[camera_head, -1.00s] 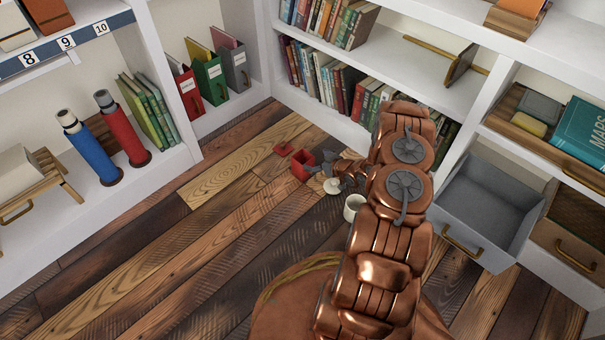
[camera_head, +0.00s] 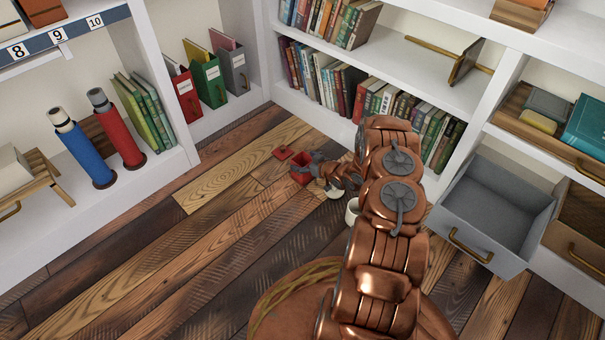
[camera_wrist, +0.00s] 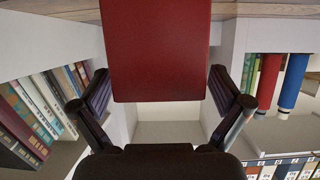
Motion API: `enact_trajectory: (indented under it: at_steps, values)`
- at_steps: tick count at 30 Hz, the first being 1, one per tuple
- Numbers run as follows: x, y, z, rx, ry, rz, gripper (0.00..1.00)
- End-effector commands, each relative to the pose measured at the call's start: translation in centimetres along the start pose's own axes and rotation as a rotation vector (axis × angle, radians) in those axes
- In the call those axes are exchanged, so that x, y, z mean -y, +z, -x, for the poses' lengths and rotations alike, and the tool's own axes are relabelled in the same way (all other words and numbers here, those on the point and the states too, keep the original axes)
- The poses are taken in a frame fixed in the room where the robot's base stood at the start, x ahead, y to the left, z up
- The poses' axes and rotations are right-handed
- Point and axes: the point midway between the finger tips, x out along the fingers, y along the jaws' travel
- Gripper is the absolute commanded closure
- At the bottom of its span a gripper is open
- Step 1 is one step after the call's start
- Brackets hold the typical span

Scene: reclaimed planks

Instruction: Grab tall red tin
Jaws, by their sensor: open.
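In the wrist view the red tin (camera_wrist: 160,50) fills the top middle. The open fingers of my gripper (camera_wrist: 160,76) lie at its left and right sides. The jaws are not closed on it, and I cannot tell whether either finger touches it.
A pale round lid (camera_head: 334,193) and a whitish pot (camera_head: 352,211) are on the floor near my arm, partly hidden. A grey drawer (camera_head: 492,218) stands pulled out at right. Bookshelves (camera_head: 335,128) close off the back. The floor at left is clear.

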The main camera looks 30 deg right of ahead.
Motion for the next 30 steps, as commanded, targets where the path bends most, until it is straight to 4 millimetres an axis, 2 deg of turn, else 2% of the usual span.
enact_trajectory:
  at_steps: [9,30]
  values:
    - [-0.06,-0.11,-0.46,-0.001,0.001,0.000,0.00]
    - [-0.04,-0.07,-0.44,0.000,0.001,0.000,0.73]
